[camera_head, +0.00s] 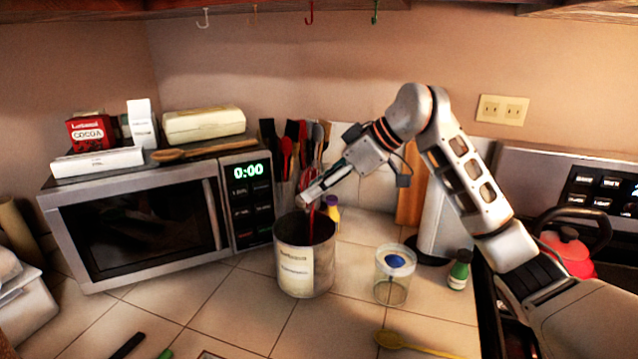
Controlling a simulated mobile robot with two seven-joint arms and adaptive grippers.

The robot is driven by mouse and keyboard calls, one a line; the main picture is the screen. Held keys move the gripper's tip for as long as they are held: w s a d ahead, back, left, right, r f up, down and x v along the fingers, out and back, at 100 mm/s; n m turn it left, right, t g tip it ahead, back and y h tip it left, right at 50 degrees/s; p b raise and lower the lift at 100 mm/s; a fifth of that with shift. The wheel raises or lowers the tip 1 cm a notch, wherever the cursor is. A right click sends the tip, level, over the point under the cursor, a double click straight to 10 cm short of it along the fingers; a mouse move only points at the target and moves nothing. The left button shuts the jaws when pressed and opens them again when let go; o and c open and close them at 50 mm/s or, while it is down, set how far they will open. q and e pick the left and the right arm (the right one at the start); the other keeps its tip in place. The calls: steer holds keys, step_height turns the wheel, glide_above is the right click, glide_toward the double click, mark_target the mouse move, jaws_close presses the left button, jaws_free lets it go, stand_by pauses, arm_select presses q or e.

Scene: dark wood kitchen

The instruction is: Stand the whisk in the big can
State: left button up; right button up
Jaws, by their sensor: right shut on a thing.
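The big can (296,279) is a metal can with a pale label and stands upright, open at the top, on the tiled counter. My right gripper (307,200) is above the can's mouth, shut on the whisk (311,224). Only a thin red part of the whisk shows below the gripper, pointing down into the can's opening. Its lower end is hidden by the can's wall, so I cannot tell whether it touches the bottom. My left gripper is not in view.
A microwave (140,222) with boxes and a wooden spoon on top stands left of the can. A utensil holder (286,196) is behind it. A clear cup (394,288), green-capped bottle (459,270) and yellow spoon (402,343) are to the right.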

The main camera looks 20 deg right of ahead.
steer(key=o, duration=1.2)
steer(key=v, duration=1.2)
